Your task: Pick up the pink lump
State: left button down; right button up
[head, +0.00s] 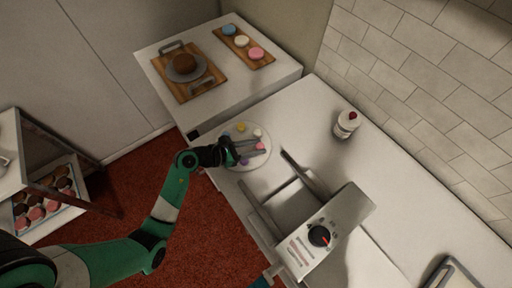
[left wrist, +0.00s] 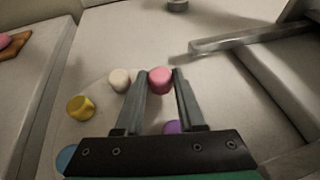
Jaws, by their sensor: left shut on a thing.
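The pink lump (left wrist: 160,80) sits between the fingertips of my left gripper (left wrist: 160,84), which is shut on it. In the head view my left gripper (head: 256,149) reaches over the round white turntable (head: 242,163), with the pink lump (head: 260,146) at its tips. I cannot tell whether the lump is clear of the surface. White (left wrist: 120,79), yellow (left wrist: 81,107), purple (left wrist: 173,127) and blue (left wrist: 67,158) lumps sit around it on the turntable.
A grey appliance with a dial (head: 318,235) and two long bars stands right of the turntable. A white jar with a red top (head: 346,123) stands by the tiled wall. Wooden boards (head: 243,47) with cakes lie at the back. A shelf of treats (head: 45,200) is at left.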

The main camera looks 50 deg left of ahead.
pick_arm(q)
jog(key=s+d+r+p, duration=0.7)
jog(key=s+d+r, duration=0.1)
jog(key=d+r, duration=0.3)
jog(key=shift+s+r, duration=0.15)
jog(key=shift+s, duration=0.15)
